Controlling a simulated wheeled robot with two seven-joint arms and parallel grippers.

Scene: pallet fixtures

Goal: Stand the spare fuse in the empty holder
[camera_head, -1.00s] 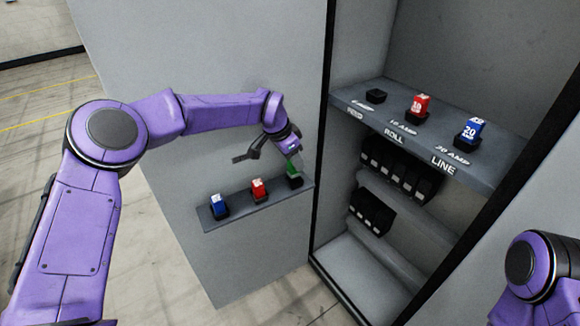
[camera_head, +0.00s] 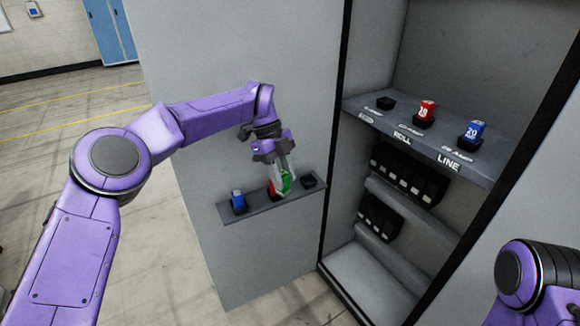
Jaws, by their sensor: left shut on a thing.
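My left gripper (camera_head: 283,183) is shut on a green fuse (camera_head: 287,182), held just above the small door shelf (camera_head: 262,207). The green fuse overlaps the red spare fuse (camera_head: 272,187) in the picture; I cannot tell whether they touch. A blue spare fuse (camera_head: 238,200) stands at the shelf's left end. The black holder (camera_head: 308,181) at its right end is empty. Inside the cabinet, the empty black holder (camera_head: 385,103) is at the left of the upper shelf, by the FEED label. My right gripper is out of view.
On the upper cabinet shelf (camera_head: 375,122), a red fuse (camera_head: 427,110) stands at ROLL and a blue fuse (camera_head: 473,131) at LINE. Black breaker blocks (camera_head: 408,175) sit below. The cabinet's dark front edge (camera_head: 337,120) lies between the door shelf and the interior.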

